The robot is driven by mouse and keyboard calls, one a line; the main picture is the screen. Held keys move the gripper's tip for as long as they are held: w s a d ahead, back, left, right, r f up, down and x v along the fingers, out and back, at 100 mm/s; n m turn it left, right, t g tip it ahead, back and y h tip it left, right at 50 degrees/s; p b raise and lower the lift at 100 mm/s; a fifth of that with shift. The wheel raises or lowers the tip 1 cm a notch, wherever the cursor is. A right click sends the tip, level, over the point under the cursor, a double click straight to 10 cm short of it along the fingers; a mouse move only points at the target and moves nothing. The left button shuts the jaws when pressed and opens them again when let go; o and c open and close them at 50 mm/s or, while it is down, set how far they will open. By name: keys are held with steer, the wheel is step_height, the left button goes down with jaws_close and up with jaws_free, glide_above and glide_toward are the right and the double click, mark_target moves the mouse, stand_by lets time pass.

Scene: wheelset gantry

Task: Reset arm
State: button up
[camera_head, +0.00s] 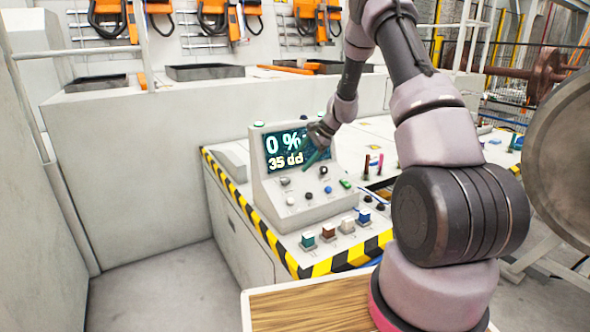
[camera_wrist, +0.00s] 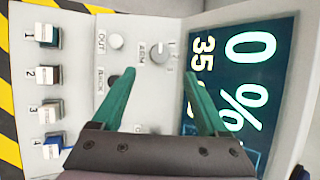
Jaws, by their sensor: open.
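My arm reaches from the right foreground toward a grey control console with a lit screen. My gripper (camera_head: 316,149) is in front of the right part of the screen (camera_head: 284,150), which reads "0 %" and "35 dd". In the wrist view my gripper (camera_wrist: 160,95) shows two green fingers spread apart with nothing between them. The console panel (camera_wrist: 165,20) lies beyond the fingers, with a grey selector knob (camera_wrist: 157,53) marked with numbers and a round knob (camera_wrist: 116,40) near the "OUT" label. The screen (camera_wrist: 245,70) is on the right there. Contact with the panel cannot be told.
Numbered push-buttons (camera_wrist: 47,75) line the console's left side in the wrist view. Yellow-black striped edging (camera_head: 330,264) borders the bench. A wooden top (camera_head: 310,305) is at the front, a large metal wheel (camera_head: 562,150) at the right. Floor (camera_head: 165,285) is clear at lower left.

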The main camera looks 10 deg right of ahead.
steer(key=shift+s+d+r, duration=0.2)
steer(key=shift+d+r, duration=0.2)
steer(key=shift+r, duration=0.2)
steer(key=shift+r, duration=0.1)
steer(key=s+a+r+n+t+h, duration=0.1)
steer(key=s+r+n, duration=0.2)
steer(key=s+r, duration=0.7)
steer(key=s+a+r+n+h, duration=0.15)
steer(key=s+r, duration=0.45)
steer(key=r, duration=0.8)
steer(key=s+d+r+n+t+h, duration=0.1)
steer(key=s+r+n, duration=0.1)
steer(key=s, duration=0.9)
steer(key=s+d+r+n+t+h, duration=0.1)
steer(key=s+r, duration=0.3)
steer(key=s, duration=0.7)
steer(key=shift+r+n+t, duration=0.2)
steer(key=shift+n+t, duration=0.4)
steer(key=shift+n, duration=0.25)
